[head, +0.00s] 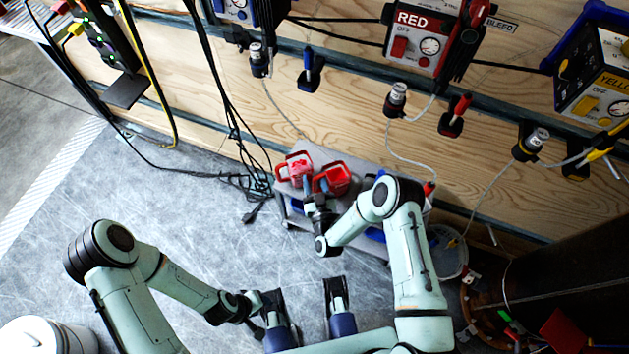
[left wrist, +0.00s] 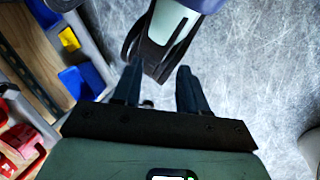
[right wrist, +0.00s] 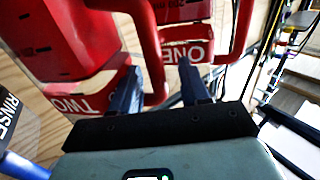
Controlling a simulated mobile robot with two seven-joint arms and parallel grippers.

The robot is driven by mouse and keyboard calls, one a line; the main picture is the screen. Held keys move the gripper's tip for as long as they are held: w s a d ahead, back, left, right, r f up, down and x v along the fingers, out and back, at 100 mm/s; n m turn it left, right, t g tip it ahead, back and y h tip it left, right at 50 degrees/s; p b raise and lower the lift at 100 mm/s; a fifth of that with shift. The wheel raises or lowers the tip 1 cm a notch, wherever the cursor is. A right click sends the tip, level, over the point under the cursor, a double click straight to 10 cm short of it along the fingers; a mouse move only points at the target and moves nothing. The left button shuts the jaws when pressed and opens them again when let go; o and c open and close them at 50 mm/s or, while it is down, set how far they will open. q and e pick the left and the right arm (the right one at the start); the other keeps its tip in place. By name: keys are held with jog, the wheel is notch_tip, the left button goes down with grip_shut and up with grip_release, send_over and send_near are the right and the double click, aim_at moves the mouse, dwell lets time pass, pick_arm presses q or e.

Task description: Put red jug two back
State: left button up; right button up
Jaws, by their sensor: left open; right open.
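Two red jugs stand side by side on a grey cart in the head view. Red jug two (head: 335,178) is on the right and red jug one (head: 294,169) on the left. In the right wrist view jug two (right wrist: 75,40) carries an upside-down TWO label, and jug one (right wrist: 187,52) a ONE label. My right gripper (head: 319,190) is open at jug two, and in its wrist view (right wrist: 160,82) the jug's handle appears between the fingers; contact is unclear. My left gripper (head: 262,312) is open and empty, low near my base; it also shows in the left wrist view (left wrist: 158,85).
The grey cart (head: 322,154) stands against a wooden wall with a RED pump unit (head: 420,35) above it. Black cables (head: 243,180) hang and lie left of the cart. A white bucket (head: 448,255) stands to its right.

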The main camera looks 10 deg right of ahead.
jog(key=shift+r, duration=0.1)
jog(key=shift+s, duration=0.35)
pick_arm(q)
jog(key=shift+g, duration=0.6)
jog(key=shift+s+d+r+p, duration=0.25)
jog(key=shift+s+r+p, duration=0.5)
jog(key=shift+r+p, duration=0.2)
jog(key=shift+s+d+r+p, duration=0.2)
jog(key=shift+s+r+p, duration=0.5)
jog(key=shift+r+p, duration=0.25)
pick_arm(e)
jog(key=s, duration=1.1)
jog(key=shift+s, duration=0.2)
